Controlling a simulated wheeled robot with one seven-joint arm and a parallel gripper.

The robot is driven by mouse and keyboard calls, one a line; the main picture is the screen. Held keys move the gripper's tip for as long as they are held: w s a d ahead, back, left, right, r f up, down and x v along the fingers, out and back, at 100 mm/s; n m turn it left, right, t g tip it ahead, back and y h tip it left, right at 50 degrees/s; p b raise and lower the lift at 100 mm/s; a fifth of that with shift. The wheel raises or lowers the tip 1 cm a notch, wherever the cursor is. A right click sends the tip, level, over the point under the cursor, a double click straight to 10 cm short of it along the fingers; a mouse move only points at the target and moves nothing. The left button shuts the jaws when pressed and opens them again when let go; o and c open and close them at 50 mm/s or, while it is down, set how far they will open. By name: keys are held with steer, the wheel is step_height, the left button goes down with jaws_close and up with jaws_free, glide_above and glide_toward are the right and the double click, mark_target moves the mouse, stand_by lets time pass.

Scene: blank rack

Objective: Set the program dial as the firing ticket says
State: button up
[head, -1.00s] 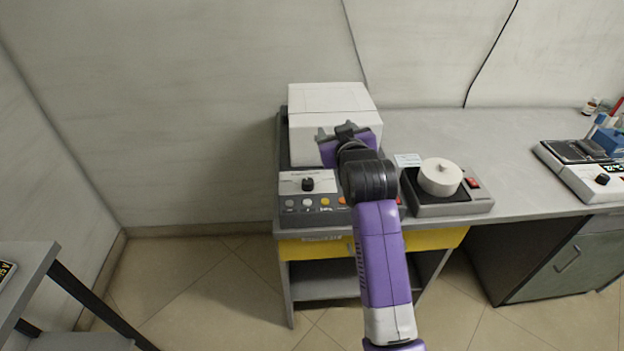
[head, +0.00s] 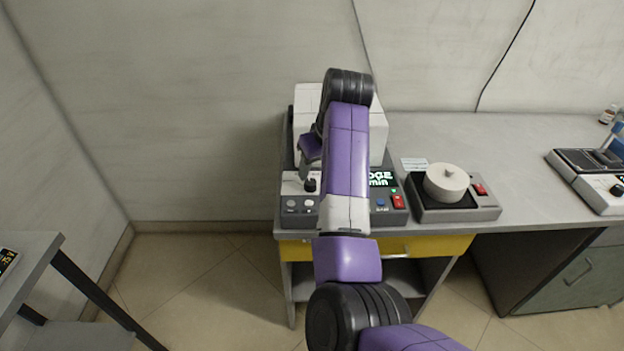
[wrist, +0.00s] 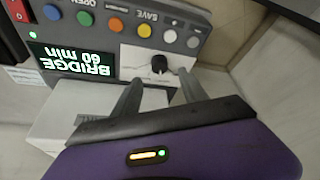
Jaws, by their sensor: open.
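The program dial is a small black knob (head: 310,185) on a white plate at the left of the furnace's control panel. It shows upside down in the wrist view (wrist: 159,64). The panel's display (wrist: 72,62) reads "BRIDGE 60 min". My gripper (wrist: 160,75) is open, its two fingers pointing toward the dial, one to each side of it in the picture. I cannot tell whether they touch it. In the head view, my arm hides the middle of the panel and part of the white furnace (head: 308,98). A small white card (head: 414,164) lies behind the panel's right side; its writing is too small to read.
Coloured buttons (wrist: 115,24) line the panel close to the dial. To the right stands a grey device with a round white lid (head: 446,182). Another instrument (head: 590,175) is at the far right. Bare bench (head: 510,150) lies between and behind them.

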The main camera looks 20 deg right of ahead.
mark_target(311, 182)
steer(key=x, duration=0.6)
steer(key=shift+w+f, duration=0.15)
steer(key=shift+f, duration=0.1)
jaws_close()
